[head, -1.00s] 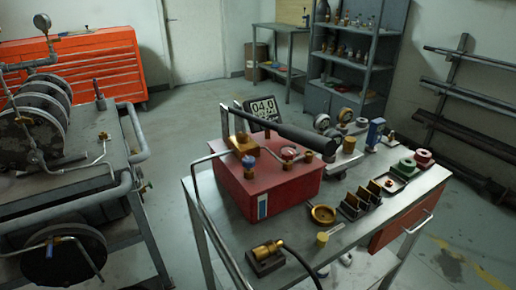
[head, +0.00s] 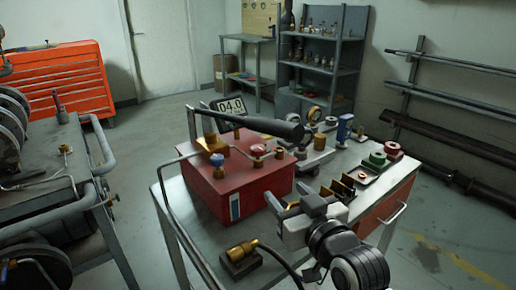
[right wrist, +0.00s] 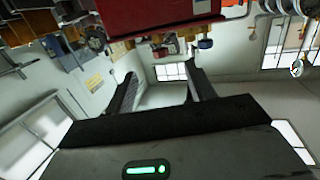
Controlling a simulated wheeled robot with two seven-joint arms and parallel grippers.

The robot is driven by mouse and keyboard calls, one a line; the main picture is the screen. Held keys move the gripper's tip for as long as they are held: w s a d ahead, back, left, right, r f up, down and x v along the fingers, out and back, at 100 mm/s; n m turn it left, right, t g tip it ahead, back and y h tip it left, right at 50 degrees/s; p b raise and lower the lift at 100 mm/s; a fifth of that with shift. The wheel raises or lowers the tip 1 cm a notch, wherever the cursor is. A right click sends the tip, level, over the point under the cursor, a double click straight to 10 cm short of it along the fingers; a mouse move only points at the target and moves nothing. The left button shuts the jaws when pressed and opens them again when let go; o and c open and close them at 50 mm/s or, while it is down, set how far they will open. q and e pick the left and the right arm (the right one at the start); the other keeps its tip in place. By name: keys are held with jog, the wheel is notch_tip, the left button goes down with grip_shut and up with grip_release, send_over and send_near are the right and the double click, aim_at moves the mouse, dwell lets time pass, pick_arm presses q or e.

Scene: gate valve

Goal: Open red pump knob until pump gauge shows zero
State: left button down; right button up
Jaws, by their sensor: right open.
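The red pump (head: 262,186) is a box on the metal bench, with a long dark handle above it. The small red knob (head: 258,150) sits on top, right of a blue knob (head: 217,160). The digital gauge (head: 231,107) behind the pump seems to read 04.0. My right gripper (head: 298,194) is open and empty at the pump's front right, apart from the red knob. In the right wrist view its two fingers (right wrist: 161,83) are spread, with the upside-down red pump (right wrist: 150,14) at the top. My left gripper is out of view.
Brass fittings, a blue part (head: 344,129) and green and red spools (head: 378,159) crowd the bench's right side. A brass fitting with a black hose (head: 243,252) lies in front. A pipework cart (head: 60,170) stands left, with open floor between.

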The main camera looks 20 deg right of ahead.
aim_at(258, 147)
jog(key=shift+t, duration=0.5)
jog(key=w, duration=0.5)
jog(key=w+r, duration=0.1)
jog(key=w, duration=0.5)
jog(key=w+a+r, duration=0.1)
jog(key=w, duration=0.4)
jog(key=shift+w+r, duration=0.1)
jog(key=shift+w, duration=0.25)
jog(key=c, duration=0.9)
